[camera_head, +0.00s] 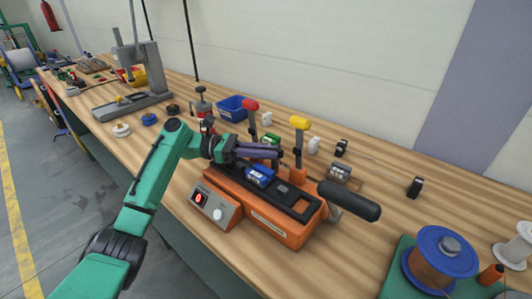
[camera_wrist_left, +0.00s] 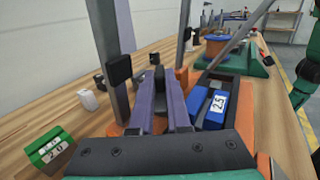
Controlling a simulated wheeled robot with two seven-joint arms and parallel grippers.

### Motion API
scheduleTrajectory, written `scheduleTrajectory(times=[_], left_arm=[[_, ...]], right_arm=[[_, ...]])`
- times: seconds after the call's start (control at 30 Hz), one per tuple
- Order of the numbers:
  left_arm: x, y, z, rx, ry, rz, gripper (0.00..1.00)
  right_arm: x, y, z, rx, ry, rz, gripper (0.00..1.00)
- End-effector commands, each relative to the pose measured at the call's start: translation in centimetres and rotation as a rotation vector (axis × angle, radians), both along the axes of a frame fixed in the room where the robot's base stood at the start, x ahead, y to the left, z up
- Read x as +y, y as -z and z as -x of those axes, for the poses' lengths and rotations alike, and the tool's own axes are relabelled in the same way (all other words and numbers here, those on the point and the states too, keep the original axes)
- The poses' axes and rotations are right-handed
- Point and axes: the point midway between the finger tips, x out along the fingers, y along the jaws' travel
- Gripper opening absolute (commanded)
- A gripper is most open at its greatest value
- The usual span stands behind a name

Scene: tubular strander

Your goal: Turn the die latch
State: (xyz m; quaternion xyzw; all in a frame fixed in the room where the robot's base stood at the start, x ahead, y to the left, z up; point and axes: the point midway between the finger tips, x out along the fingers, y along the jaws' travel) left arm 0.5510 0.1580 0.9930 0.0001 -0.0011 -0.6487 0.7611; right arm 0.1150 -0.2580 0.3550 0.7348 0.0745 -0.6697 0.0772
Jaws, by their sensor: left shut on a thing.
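The orange die machine (camera_head: 275,228) stands on the wooden bench, with a dark top. My left gripper (camera_head: 276,153) reaches over its back part from the left. In the left wrist view the two purple fingers (camera_wrist_left: 160,98) are closed around a small dark upright piece (camera_wrist_left: 158,76), which looks like the die latch; the fingers hide its lower part. A blue die block (camera_head: 260,175) sits in the machine top just in front of the fingers. Its white number label shows in the left wrist view (camera_wrist_left: 217,105). My right gripper is in neither view.
A red-knobbed lever (camera_head: 250,106) and a yellow-knobbed lever (camera_head: 299,123) stand behind the machine. A thick black handle (camera_head: 348,200) sticks out at its right. A green block (camera_wrist_left: 48,147) lies near the fingers. A blue spool (camera_head: 440,252) stands at the right.

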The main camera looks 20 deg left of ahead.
Motion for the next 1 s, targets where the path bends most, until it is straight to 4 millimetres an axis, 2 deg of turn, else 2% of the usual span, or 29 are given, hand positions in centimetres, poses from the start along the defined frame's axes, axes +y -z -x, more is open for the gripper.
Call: scheduleTrajectory(times=[0.5,0.53,0.6,1.0], left_arm=[[-0.01,0.24,-0.01,0.004,0.026,-0.005,0.00],[-0.01,0.25,-0.01,0.004,0.026,-0.005,0.19],[-0.01,0.25,0.00,0.004,0.026,-0.005,0.45],[0.04,-0.01,-0.12,0.000,0.021,-0.001,0.45]], right_arm=[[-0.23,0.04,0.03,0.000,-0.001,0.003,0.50],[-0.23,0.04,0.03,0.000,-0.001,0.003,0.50],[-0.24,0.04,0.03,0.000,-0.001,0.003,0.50],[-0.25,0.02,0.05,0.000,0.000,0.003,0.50]])
